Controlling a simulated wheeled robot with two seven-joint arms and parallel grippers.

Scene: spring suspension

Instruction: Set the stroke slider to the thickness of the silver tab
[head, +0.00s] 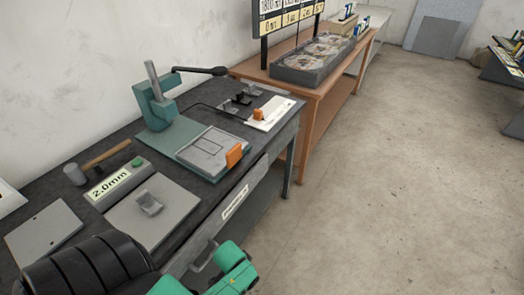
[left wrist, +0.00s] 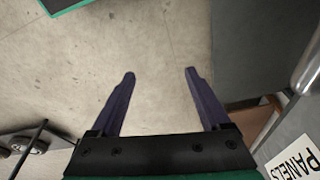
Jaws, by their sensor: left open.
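A bent silver tab (head: 150,206) lies on the grey plate of a thickness gauge (head: 118,186), whose display reads 2.0mm. An orange slider block (head: 258,114) sits on a white scale strip (head: 270,117) at the far end of the bench. I cannot tell for certain which orange part is the stroke slider. My left gripper (left wrist: 160,73) is open and empty over the floor in the left wrist view. My right gripper is not in view.
The dark workbench (head: 65,187) also holds a teal lever press (head: 160,110), a mallet (head: 75,174), a flat grey plate (head: 43,233) and small dark parts. A drawer handle juts from its front. A wooden table (head: 320,82) stands beyond. The floor (head: 390,180) at right is clear.

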